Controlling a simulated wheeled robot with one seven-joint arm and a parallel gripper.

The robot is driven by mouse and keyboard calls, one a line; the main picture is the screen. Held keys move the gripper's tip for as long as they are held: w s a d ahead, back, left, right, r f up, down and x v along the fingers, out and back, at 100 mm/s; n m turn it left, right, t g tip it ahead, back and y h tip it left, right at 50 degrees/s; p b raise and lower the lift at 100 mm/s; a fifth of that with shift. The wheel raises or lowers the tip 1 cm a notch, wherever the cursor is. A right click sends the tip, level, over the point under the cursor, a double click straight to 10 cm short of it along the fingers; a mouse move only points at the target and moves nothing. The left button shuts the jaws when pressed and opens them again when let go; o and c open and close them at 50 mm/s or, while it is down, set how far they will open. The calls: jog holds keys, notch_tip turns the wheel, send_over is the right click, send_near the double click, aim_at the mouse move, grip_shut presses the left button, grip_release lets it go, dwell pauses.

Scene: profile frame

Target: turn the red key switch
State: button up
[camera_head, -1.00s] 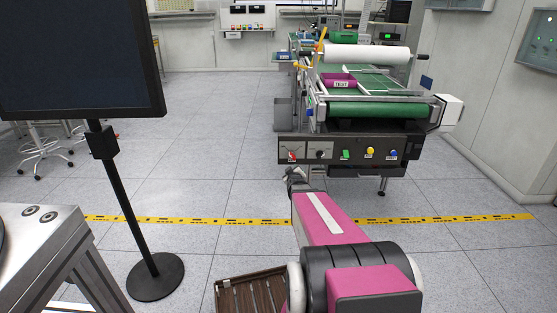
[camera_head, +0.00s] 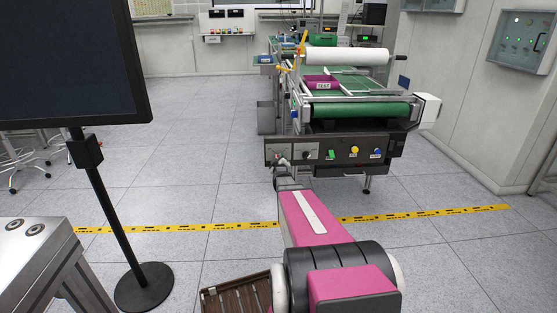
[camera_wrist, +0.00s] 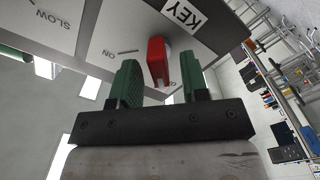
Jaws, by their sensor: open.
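The red key switch (camera_wrist: 156,62) sits on a grey panel under a KEY label (camera_wrist: 184,13) in the wrist view. My gripper (camera_wrist: 160,78) is open, with its green fingers on either side of the red switch. Clear gaps show beside it, and I cannot tell whether either finger touches it. In the head view my gripper (camera_head: 283,165) is at the left end of the machine's dark front panel (camera_head: 317,157) and largely hides the switch there.
A black knob (camera_head: 305,155) and green, yellow and blue buttons (camera_head: 354,151) sit to the right on the panel. A monitor on a stand (camera_head: 108,210) is at left. A slatted brown box (camera_head: 235,296) is low beside my arm.

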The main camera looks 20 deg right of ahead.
jog(key=shift+x, duration=1)
jog(key=c, duration=0.7)
